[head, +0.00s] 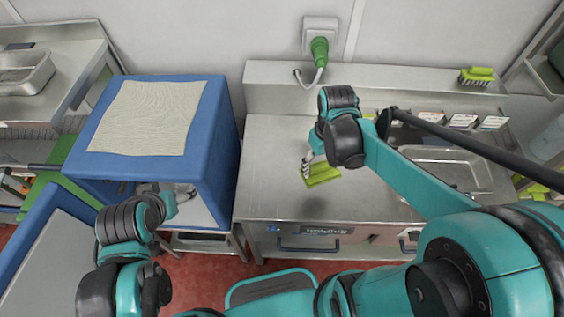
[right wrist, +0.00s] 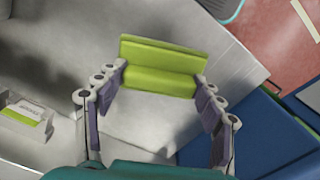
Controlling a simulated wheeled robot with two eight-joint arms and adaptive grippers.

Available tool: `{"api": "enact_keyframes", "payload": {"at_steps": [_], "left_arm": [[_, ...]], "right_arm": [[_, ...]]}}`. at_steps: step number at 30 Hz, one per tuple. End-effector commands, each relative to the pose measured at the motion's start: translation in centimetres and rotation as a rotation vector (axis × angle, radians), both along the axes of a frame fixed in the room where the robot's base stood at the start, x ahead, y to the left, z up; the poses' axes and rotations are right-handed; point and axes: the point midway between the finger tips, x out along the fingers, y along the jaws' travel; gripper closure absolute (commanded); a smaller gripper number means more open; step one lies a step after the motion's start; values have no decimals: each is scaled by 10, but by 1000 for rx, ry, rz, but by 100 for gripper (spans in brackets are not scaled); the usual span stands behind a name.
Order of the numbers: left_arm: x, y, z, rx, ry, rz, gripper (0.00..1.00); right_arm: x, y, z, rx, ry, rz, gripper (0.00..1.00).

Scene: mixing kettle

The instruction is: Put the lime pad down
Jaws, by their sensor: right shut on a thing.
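The lime pad (head: 324,174) is a flat yellow-green block over the left-middle part of the steel counter (head: 270,165). In the right wrist view the pad (right wrist: 160,66) spans the gap between the fingertips. My right gripper (head: 308,165) is shut on it, its fingers at the pad's two ends. I cannot tell whether the pad touches the counter. My left gripper (head: 184,194) is in front of the blue cabinet's opening, away from the pad; its fingers are too small to read.
A blue cabinet (head: 222,120) with a cream cloth (head: 148,117) on top stands left of the counter. A steel basin (head: 445,170) and several small labelled boxes (head: 461,120) are at the right. A lime brush (head: 477,76) sits on the back ledge. Counter around the pad is clear.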

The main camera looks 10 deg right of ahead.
Motion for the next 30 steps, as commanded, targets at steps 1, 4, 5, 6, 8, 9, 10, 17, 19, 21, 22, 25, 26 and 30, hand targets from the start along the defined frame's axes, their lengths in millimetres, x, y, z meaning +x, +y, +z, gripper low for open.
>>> {"api": "enact_keyframes", "payload": {"at_steps": [1,4,5,6,8,9,10,17,19,21,22,25,26,30], "left_arm": [[0,0,-5,0,0,0,24],[0,0,-13,0,0,0,24],[0,0,-15,0,0,0,24],[0,0,-19,0,0,0,24],[0,0,-23,0,0,0,24],[0,0,-26,0,0,0,24],[0,0,-28,0,0,0,24],[0,0,-35,0,0,0,24],[0,0,-36,0,0,0,24],[0,0,-38,0,0,0,24],[0,0,-39,0,0,0,24],[0,0,-47,0,0,0,24],[0,0,-49,0,0,0,24],[0,0,-52,0,0,0,24]], "right_arm": [[5,6,-7,0,0,5,71],[20,23,-21,0,-1,8,71],[25,29,-26,0,-1,7,71],[31,36,-32,0,-1,8,71],[41,47,-41,0,-1,8,71],[47,54,-46,0,-1,7,71],[51,59,-50,0,-1,7,71],[71,82,-66,0,0,3,71],[73,84,-68,0,0,2,71],[73,84,-73,0,0,1,71],[73,84,-77,0,0,1,71],[73,84,-93,0,0,1,71],[73,84,-98,0,0,1,71],[73,84,-109,0,-1,1,71]]}}
